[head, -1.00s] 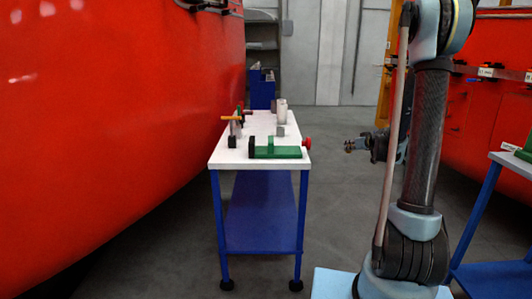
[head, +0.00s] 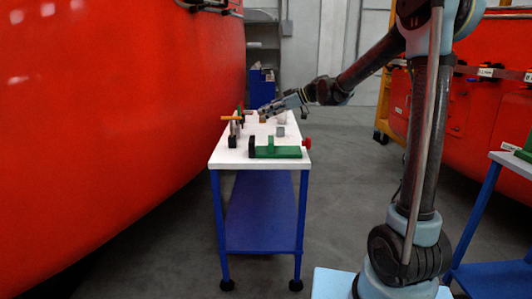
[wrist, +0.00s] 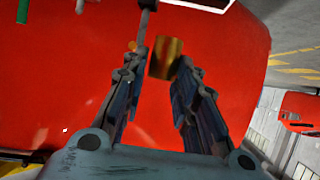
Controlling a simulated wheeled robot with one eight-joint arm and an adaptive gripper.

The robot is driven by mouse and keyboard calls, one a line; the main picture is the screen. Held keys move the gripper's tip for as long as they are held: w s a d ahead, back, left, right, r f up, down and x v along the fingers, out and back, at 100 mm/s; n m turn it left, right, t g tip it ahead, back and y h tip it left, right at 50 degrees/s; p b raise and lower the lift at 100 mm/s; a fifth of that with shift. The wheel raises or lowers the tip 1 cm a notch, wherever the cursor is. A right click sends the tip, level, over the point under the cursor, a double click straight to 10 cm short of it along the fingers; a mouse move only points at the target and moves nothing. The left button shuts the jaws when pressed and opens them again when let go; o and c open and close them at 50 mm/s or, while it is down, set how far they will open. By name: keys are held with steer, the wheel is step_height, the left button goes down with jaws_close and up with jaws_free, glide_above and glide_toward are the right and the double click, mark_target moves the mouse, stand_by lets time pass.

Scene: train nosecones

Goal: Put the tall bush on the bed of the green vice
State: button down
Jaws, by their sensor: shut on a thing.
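The green vice (head: 285,153) lies at the near end of the white table top, with a black end at its left and a red knob at its right. Its bed looks bare. My gripper (head: 266,112) is over the table, behind the vice and higher than it. In the wrist view its fingers (wrist: 160,68) are shut on a brass-coloured cylinder, the tall bush (wrist: 166,57). The bush also shows in the head view (head: 262,118) as a small brown shape below the fingertips, apart from the vice.
On the white table (head: 225,159), a grey block (head: 280,131) stands behind the vice. A grey cylinder (head: 282,118) behind it is partly hidden by my gripper. An orange-handled tool (head: 231,118) stands at the left edge. A red train body (head: 110,120) runs close along the left.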

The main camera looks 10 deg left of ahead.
steer(key=shift+s+a+r+g, duration=0.25)
steer(key=shift+s+a+g, duration=0.1)
steer(key=shift+s, duration=0.1)
steer(key=shift+s+a+f+n, duration=0.1)
steer(key=shift+f+n, duration=0.15)
steer(key=shift+n, duration=0.05)
glide_above(264, 150)
steer(key=f, duration=0.9)
steer(key=shift+w+f, duration=0.15)
steer(key=shift+w, duration=0.05)
steer(key=shift+s+f, duration=0.3)
steer(key=shift+f, duration=0.05)
steer(key=c, duration=1.3)
jaws_free()
steer(key=shift+r, duration=0.15)
